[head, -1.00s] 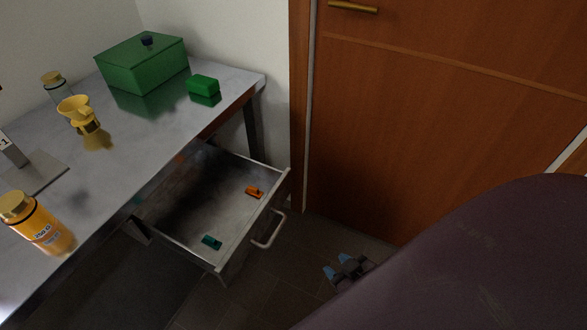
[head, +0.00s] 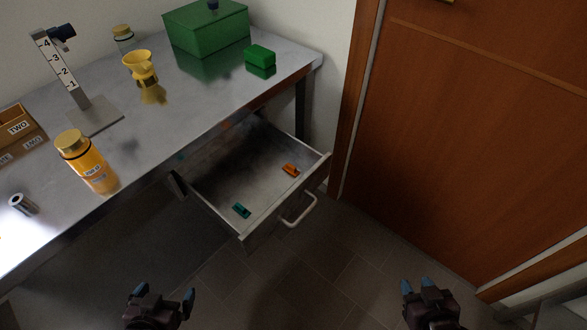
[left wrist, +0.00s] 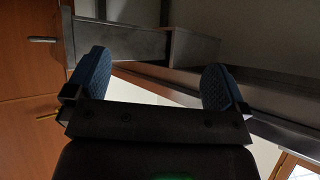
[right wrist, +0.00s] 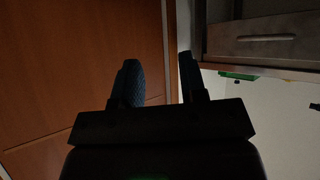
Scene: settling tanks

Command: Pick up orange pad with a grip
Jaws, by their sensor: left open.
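The orange pad with a grip (head: 291,170) lies inside the open drawer (head: 262,218), near its front right corner. It is small and has a raised grip on top. My left gripper (head: 163,292) is open and empty, low in front of the table and well left of the drawer. Its spread fingers also show in the left wrist view (left wrist: 156,72). My right gripper (head: 418,285) is apart from everything, right of the drawer by the door. In the right wrist view (right wrist: 160,78) its fingers stand apart with nothing between them.
A teal pad (head: 242,210) lies in the same drawer. The drawer handle (head: 301,212) sticks out. On the table are an orange bottle (head: 86,160), yellow funnel (head: 141,68), green box (head: 206,30) and green block (head: 260,56). A wooden door (head: 470,120) stands right. The floor is clear.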

